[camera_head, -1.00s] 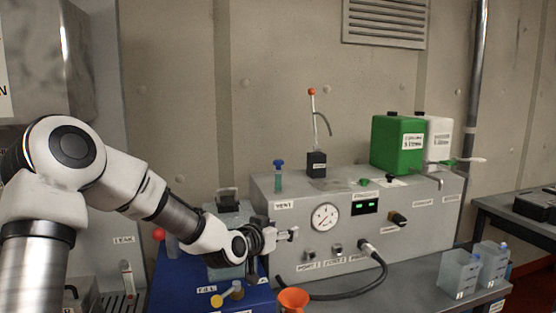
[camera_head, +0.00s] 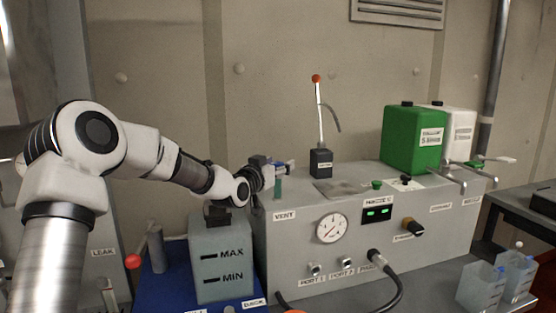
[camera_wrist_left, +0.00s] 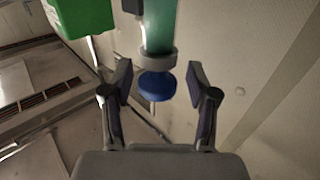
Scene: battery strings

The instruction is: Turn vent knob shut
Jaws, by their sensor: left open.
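The vent knob is a small blue knob on a green tube on top of the grey machine, at its left end above the VENT label (camera_head: 284,216). In the head view the green tube (camera_head: 278,188) shows just below my left gripper (camera_head: 285,167), and the gripper partly hides the blue knob. In the left wrist view the blue knob (camera_wrist_left: 157,85) lies between the two open fingers of my left gripper (camera_wrist_left: 158,88), with gaps on both sides. A grey collar (camera_wrist_left: 161,59) and the green tube lie beyond it. My right gripper is not in view.
A tank marked MAX and MIN (camera_head: 222,265) stands left of the machine. A black box with a red-tipped lever (camera_head: 321,160), a green container (camera_head: 411,140) and a white one (camera_head: 459,135) stand on the machine. A pressure gauge (camera_head: 331,228) is on its front.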

